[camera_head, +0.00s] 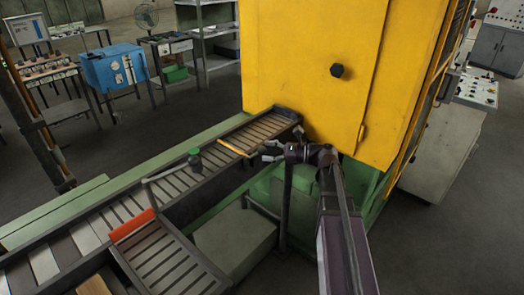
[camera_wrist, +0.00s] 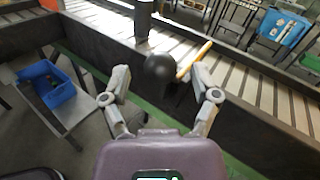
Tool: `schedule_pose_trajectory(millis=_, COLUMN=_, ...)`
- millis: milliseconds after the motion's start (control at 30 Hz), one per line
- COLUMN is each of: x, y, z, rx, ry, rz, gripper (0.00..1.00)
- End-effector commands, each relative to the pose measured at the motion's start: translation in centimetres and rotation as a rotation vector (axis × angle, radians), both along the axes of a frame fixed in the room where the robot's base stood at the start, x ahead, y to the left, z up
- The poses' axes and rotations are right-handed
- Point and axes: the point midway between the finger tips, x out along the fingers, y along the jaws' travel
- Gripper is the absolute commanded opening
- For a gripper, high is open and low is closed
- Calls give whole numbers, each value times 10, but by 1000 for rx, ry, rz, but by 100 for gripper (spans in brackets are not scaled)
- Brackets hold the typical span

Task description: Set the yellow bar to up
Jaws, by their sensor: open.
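The yellow bar (camera_head: 236,148) is a thin bar lying low and nearly level across the roller conveyor in the head view. In the wrist view the yellow bar (camera_wrist: 197,59) slants just beside the right fingertip; I cannot tell whether they touch. A round black knob (camera_wrist: 160,67) shows between my fingers, near the bar's lower end. My gripper (camera_head: 267,151) is open, just right of the bar in the head view. In the wrist view my gripper (camera_wrist: 160,78) has its fingers spread on both sides of the knob, with nothing gripped.
The roller conveyor (camera_head: 118,203) runs from lower left to the yellow furnace housing (camera_head: 310,60). A post with a green knob (camera_head: 194,153) and a red-orange bar (camera_head: 131,226) stand farther left along it. A blue box (camera_head: 113,66) and shelves are at the back.

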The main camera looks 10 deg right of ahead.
Motion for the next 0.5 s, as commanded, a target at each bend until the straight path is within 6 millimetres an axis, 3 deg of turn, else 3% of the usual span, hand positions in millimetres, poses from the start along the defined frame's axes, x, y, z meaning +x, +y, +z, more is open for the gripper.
schedule_pose_trajectory(millis=200, x=5, y=15, z=0, rx=0, ry=0, rz=0, gripper=78)
schedule_pose_trajectory(millis=500, x=7, y=18, z=0, rx=0, ry=0, rz=-2, gripper=78)
